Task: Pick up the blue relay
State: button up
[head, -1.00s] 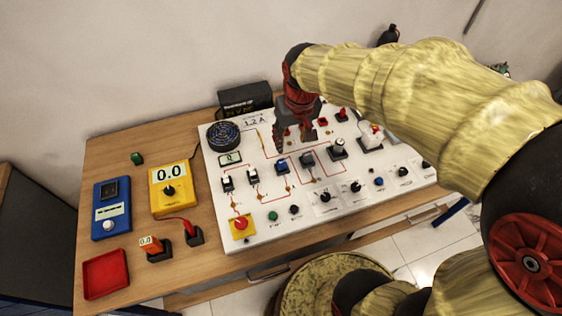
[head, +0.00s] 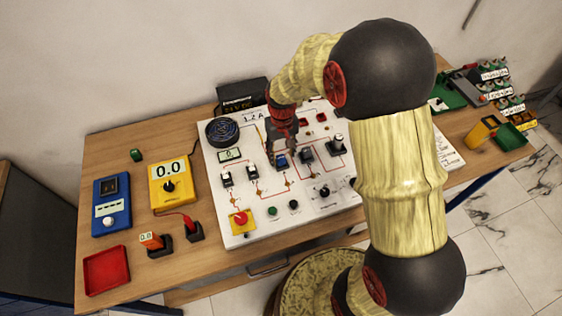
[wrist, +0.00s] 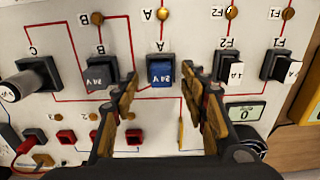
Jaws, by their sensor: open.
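The blue relay (head: 281,161) is seated in its socket on the white panel, among the red wiring lines. In the wrist view the blue relay (wrist: 160,71) has a white "24 V" label and stands near the picture's middle, just beyond the fingertips. My gripper (head: 283,150) is over the panel right beside the relay. In the wrist view my gripper (wrist: 163,80) is open, its two fingers apart with nothing between them, one on each side of the relay's line. I cannot tell its exact height above the panel.
A black relay (wrist: 97,73) sits close to the blue one, near one finger. White-topped fuses (wrist: 232,75) stand on the other side. A black lever (head: 336,143) rises from the panel. A red tray (head: 107,272) and meters are on the table's left.

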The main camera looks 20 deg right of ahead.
aim_at(281, 158)
notch_tip(281, 158, down, 3)
jog(key=shift+a+f, duration=0.1)
jog(key=c, duration=0.3)
jog(key=c, duration=0.8)
grip_shut()
